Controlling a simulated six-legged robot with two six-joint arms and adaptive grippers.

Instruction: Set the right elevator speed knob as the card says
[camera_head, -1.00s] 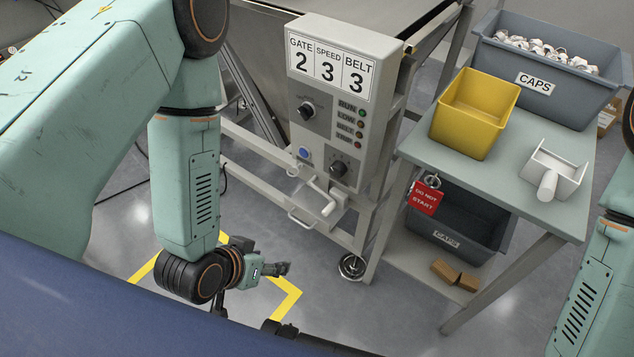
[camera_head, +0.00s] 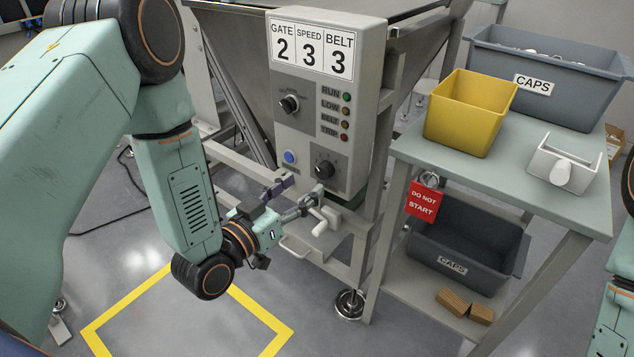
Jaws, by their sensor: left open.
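The card (camera_head: 311,48) at the top of the grey control box (camera_head: 362,75) reads GATE 2, SPEED 3, BELT 3. The box has an upper black knob (camera_head: 289,104) and a lower black knob (camera_head: 324,169). Their scale marks are too small to read, so I cannot tell which is the speed knob. My left gripper (camera_head: 304,188) is open and empty, its fingers pointing toward the box, just below and left of the lower knob. It appears apart from the knob. My right gripper is out of view; only part of that arm shows at the right edge.
A blue button (camera_head: 289,157) sits left of the lower knob. A pale crank handle (camera_head: 322,224) juts out below the box, close to my left fingers. A red DO NOT START tag (camera_head: 422,201) hangs from the side table (camera_head: 402,150), which bears a yellow bin (camera_head: 468,112).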

